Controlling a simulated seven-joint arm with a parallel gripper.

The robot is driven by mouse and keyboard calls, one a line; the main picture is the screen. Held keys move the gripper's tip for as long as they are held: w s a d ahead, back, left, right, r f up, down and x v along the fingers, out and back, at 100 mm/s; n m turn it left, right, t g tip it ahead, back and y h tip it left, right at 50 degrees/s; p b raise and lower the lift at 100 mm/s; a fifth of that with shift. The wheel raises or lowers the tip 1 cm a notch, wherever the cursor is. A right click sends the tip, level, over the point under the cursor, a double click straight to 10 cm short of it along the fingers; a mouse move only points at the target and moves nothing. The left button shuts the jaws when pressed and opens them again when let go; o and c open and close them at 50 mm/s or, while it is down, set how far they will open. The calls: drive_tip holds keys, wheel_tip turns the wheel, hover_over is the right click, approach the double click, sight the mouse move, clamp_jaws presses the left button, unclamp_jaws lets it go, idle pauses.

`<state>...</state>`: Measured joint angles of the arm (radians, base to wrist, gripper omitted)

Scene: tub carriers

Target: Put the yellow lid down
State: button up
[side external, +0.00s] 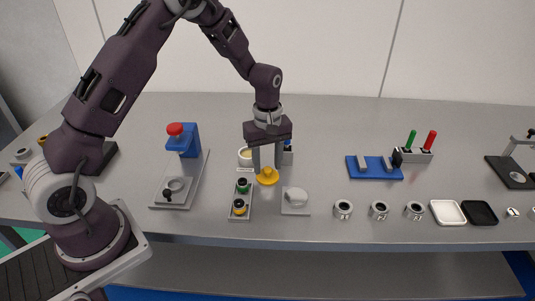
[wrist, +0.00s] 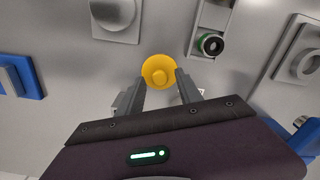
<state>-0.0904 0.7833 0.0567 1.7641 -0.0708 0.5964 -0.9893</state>
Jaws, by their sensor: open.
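The yellow lid (side external: 267,177) is a small round disc with a raised knob. It lies on the grey table between the two-slot carrier and the white plate, as far as I can tell. My gripper (side external: 266,167) points straight down over it, fingers parted on either side of the knob. In the wrist view, the lid (wrist: 158,66) shows just beyond and between the open fingertips (wrist: 160,80). I cannot tell whether a finger touches it.
The white plate with a round disc (side external: 295,208) is close right of the lid. A cream-filled cup (side external: 245,157) stands behind my fingers. A blue block with a red knob (side external: 183,140) rises at left. Several metal cups (side external: 378,210) line the front right. Free table lies behind them.

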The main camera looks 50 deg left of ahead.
sight(267, 169)
wheel_tip(267, 169, up, 12)
drive_tip(key=f, duration=0.1)
drive_tip(key=s+d+r+m+t, duration=0.2)
drive_tip(key=s+d+r+m, duration=0.15)
drive_tip(key=s+r, duration=0.55)
drive_tip(key=s+d+r+m+t, duration=0.1)
drive_tip(key=s+r+m, duration=0.1)
drive_tip(key=s+m, duration=0.3)
drive_tip(key=s+r+m+t, duration=0.2)
drive_tip(key=s+m, duration=0.3)
drive_tip(key=s, duration=0.8)
drive_tip(key=shift+s+d+t, duration=0.2)
drive_tip(key=shift+d+t, duration=0.1)
drive_tip(key=shift+d, duration=0.1)
